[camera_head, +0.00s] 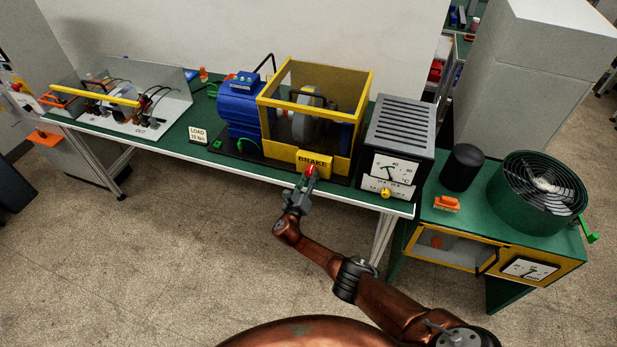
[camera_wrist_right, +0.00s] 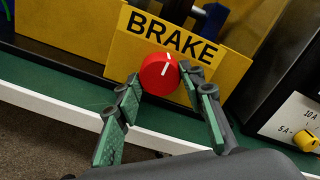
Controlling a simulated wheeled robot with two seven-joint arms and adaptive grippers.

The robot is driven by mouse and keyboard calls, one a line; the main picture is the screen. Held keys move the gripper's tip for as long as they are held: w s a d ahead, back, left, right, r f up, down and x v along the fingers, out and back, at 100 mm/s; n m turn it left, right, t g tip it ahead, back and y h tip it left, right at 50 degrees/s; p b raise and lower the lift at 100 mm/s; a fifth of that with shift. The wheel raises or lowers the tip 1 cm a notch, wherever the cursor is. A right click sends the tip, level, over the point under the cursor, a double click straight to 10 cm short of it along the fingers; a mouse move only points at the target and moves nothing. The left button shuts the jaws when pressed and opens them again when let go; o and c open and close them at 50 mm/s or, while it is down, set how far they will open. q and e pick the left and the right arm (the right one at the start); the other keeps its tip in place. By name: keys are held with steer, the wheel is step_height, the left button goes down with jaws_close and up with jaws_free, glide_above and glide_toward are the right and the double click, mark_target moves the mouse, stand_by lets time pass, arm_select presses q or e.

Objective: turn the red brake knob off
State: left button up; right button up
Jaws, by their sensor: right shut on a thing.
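The red brake knob (camera_wrist_right: 159,73) sits on the yellow panel marked BRAKE (camera_wrist_right: 122,47). Its white pointer line points up and slightly right in the right wrist view. The knob (camera_head: 311,170) also shows in the head view, at the front of the yellow cage. My right gripper (camera_wrist_right: 160,80) is shut on the knob, with one green-padded finger at each side of it. In the head view my right gripper (camera_head: 306,180) reaches up to the knob from below. My left gripper is not in view.
The yellow cage (camera_head: 262,100) stands beside a blue motor (camera_head: 239,108) on the green bench. A gauge box (camera_head: 402,126) with a yellow knob (camera_head: 385,193) stands close to the right. A side table holds a green fan (camera_head: 530,205). The floor in front is clear.

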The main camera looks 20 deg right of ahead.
steer(key=shift+a+f, duration=0.15)
stand_by(0.3)
steer(key=o, duration=1.2)
steer(key=shift+c, duration=0.2)
steer(key=v, duration=1.2)
